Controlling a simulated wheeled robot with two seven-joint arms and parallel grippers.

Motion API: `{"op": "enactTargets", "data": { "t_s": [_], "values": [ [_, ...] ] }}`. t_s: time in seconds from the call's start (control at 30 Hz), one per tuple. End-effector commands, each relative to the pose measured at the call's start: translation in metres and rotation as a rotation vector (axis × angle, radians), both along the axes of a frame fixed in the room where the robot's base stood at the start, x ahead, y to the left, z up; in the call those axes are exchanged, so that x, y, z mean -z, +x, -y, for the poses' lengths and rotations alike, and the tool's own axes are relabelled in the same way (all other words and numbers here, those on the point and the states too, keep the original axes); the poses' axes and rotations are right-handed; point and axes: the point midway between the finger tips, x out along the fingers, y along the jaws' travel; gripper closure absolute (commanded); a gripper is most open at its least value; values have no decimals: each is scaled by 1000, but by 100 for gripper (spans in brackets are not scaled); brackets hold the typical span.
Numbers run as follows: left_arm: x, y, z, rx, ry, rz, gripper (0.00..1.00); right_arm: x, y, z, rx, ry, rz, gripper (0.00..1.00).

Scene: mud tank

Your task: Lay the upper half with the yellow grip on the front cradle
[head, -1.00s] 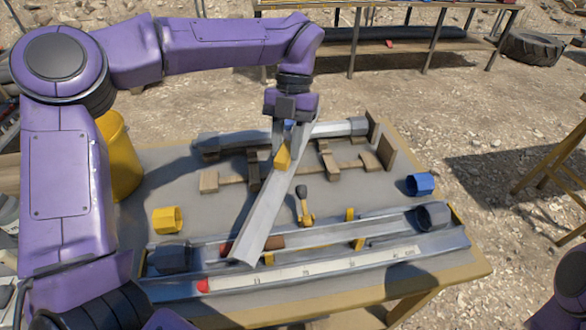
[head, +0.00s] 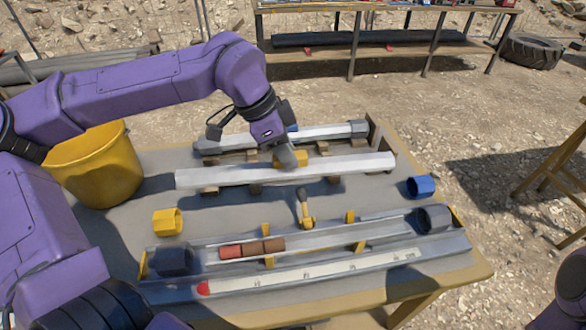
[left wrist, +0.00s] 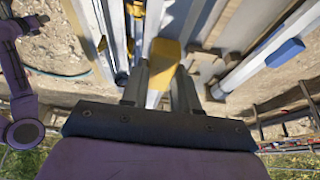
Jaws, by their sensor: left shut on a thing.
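The upper half (head: 345,167) is a long pale grey channel piece with a yellow grip (head: 284,160). It lies crosswise, open side down, over the front cradle, whose wooden blocks (head: 255,190) peek out under its near edge. I cannot tell whether it touches them. My left gripper (head: 291,158) is above its middle, shut on the yellow grip. The grip also shows between the fingers in the left wrist view (left wrist: 163,58). My right gripper is out of view.
Behind lies another grey half (head: 335,132) with a blue grip on the back cradle. In front, a long trough (head: 330,238) holds reddish-brown cores. A yellow ring (head: 167,222), a blue ring (head: 420,186) and a yellow-handled tool (head: 306,210) stand around. A yellow bucket (head: 95,170) is at left.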

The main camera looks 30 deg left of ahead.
Motion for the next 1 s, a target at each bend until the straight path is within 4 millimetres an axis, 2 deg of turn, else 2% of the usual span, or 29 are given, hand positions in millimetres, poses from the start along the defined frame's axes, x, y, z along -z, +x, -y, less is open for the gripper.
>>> {"op": "enactTargets", "data": {
  "t_s": [0.17,0.43,0.6,0.87,1.0],
  "values": [
    [7,23,-11,-22,0,-5,100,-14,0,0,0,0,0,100],
    [35,82,-37,-19,2,-5,100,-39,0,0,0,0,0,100],
    [69,106,-48,-19,1,-5,100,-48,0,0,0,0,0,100],
    [97,126,-57,-18,0,-3,100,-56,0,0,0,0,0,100],
    [121,127,-57,-16,0,-3,100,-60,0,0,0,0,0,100]
  ]
}}
